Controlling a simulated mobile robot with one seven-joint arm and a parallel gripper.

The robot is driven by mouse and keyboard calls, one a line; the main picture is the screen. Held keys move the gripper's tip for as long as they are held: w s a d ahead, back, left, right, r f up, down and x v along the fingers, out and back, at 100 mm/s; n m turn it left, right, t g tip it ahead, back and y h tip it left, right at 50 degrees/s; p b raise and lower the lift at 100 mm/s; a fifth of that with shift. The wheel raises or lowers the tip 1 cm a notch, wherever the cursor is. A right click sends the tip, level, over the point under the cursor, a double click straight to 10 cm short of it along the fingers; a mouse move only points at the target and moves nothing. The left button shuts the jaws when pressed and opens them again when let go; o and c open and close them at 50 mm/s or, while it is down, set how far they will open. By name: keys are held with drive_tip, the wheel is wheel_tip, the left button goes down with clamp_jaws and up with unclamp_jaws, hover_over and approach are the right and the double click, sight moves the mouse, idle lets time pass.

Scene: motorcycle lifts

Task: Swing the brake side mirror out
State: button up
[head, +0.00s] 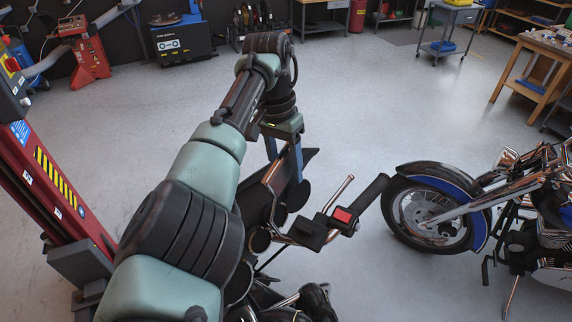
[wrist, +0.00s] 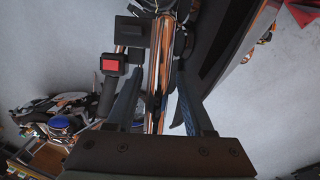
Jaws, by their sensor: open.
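My gripper (head: 285,171) is at the handlebar of the near motorcycle, its blue fingers pointing down. In the wrist view my gripper (wrist: 158,78) is open, with a finger on each side of a narrow chrome-edged part (wrist: 155,88). That part may be the brake side mirror seen edge-on; I cannot tell if a finger touches it. In the head view a dark chrome-edged panel (head: 262,192) is below my gripper, partly hidden by my arm. The switch housing with a red button (head: 343,216), the chrome lever (head: 338,193) and the black grip (head: 370,190) are to the right.
A second motorcycle with a blue front fender (head: 470,190) stands at the right. A red lift column (head: 55,185) with hazard stripes is at the left. Grey floor (head: 370,100) lies open beyond the handlebar. A wheeled cart (head: 446,45) and a wooden bench (head: 530,78) stand farther back.

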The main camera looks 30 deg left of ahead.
wheel_tip(320, 180, up, 13)
drive_tip(key=a+p, duration=0.1)
drive_tip(key=p, duration=0.1)
drive_tip(key=shift+s+a, duration=0.15)
drive_tip(key=shift+a, duration=0.2)
drive_tip(key=shift+f, duration=0.15)
idle(0.6)
